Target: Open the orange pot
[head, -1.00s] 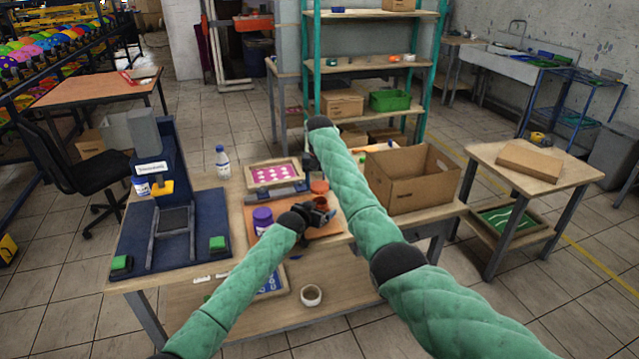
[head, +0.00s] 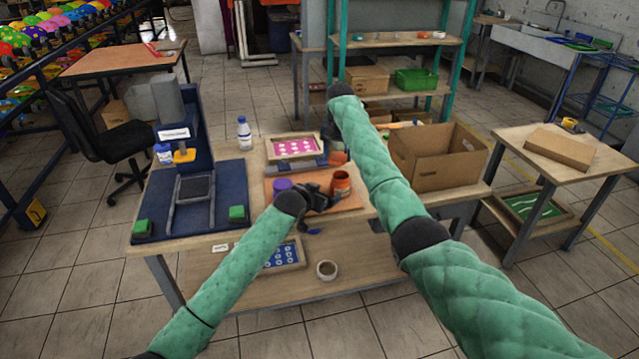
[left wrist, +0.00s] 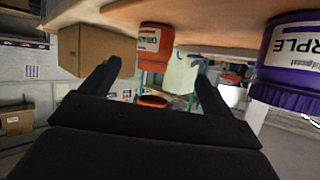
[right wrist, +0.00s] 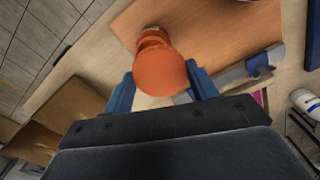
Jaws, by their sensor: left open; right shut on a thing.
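The orange pot (head: 341,186) stands upright and uncovered on the orange board (head: 352,203). It also shows in the inverted left wrist view (left wrist: 155,42). My right gripper (right wrist: 160,82) is shut on the orange lid (right wrist: 160,68), which hangs above the pot with a gap between them. The lid also shows in the head view (head: 338,158) and the left wrist view (left wrist: 152,100). My left gripper (head: 322,198) is open and empty, low beside the pot on its near left side. Its fingers (left wrist: 158,85) are apart and do not touch the pot.
A purple pot (head: 282,184) stands close on the left of my left gripper. A framed pink panel (head: 294,146) lies behind the board. A cardboard box (head: 438,158) is on the right of the table, and a blue-based machine (head: 160,205) on the left.

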